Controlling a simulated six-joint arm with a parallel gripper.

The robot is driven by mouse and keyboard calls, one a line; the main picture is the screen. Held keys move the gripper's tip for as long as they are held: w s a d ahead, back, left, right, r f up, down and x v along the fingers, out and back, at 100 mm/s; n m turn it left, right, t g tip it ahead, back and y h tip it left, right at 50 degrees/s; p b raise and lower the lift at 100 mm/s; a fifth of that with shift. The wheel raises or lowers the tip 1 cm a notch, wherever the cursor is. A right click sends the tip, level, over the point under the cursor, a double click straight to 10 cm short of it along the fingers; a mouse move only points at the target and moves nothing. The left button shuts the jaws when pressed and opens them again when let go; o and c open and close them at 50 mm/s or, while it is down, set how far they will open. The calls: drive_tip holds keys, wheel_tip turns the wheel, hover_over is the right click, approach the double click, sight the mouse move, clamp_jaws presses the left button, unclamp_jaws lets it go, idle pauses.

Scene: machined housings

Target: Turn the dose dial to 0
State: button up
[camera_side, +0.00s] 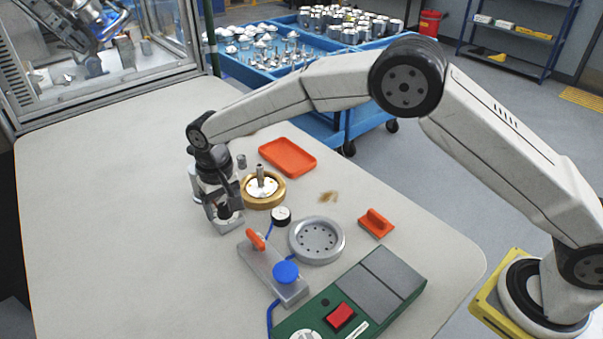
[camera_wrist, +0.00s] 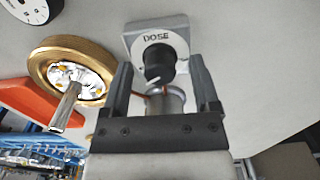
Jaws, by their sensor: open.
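The dose dial is a black knob (camera_wrist: 158,62) on a grey square block (camera_wrist: 131,36) labelled DOSE, in the upper middle of the wrist view. A small white mark shows on the knob's near edge; I cannot read any numbers. In the side view the grey block (camera_side: 230,227) sits on the table under my gripper, which partly hides the knob. My gripper (camera_wrist: 160,72) is open, with one finger on each side of the knob in the wrist view; I cannot tell whether they touch it. It also shows in the side view (camera_side: 223,207), pointing down.
A small gauge (camera_side: 281,214), a grey round plate (camera_side: 317,240), an orange tray (camera_side: 288,157), an orange-handled block (camera_side: 376,223) and a green control box (camera_side: 330,305) are around. The table's left side is clear.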

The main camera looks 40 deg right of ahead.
sight(224, 206)
drive_tip(key=shift+r, duration=3.9)
drive_tip(key=shift+d, duration=0.55)
drive_tip(key=s+d+f+t, duration=0.1)
drive_tip(key=s+d, duration=0.7)
drive_tip(key=s+d+f, duration=0.1)
drive_tip(key=s+d, duration=0.7)
drive_tip(key=s+d+f+t, duration=0.1)
drive_tip(key=s+d, duration=0.7)
drive_tip(key=shift+s+f+t, duration=0.2)
drive_tip(key=shift+f+t, duration=0.1)
drive_tip(key=shift+f, duration=0.1)
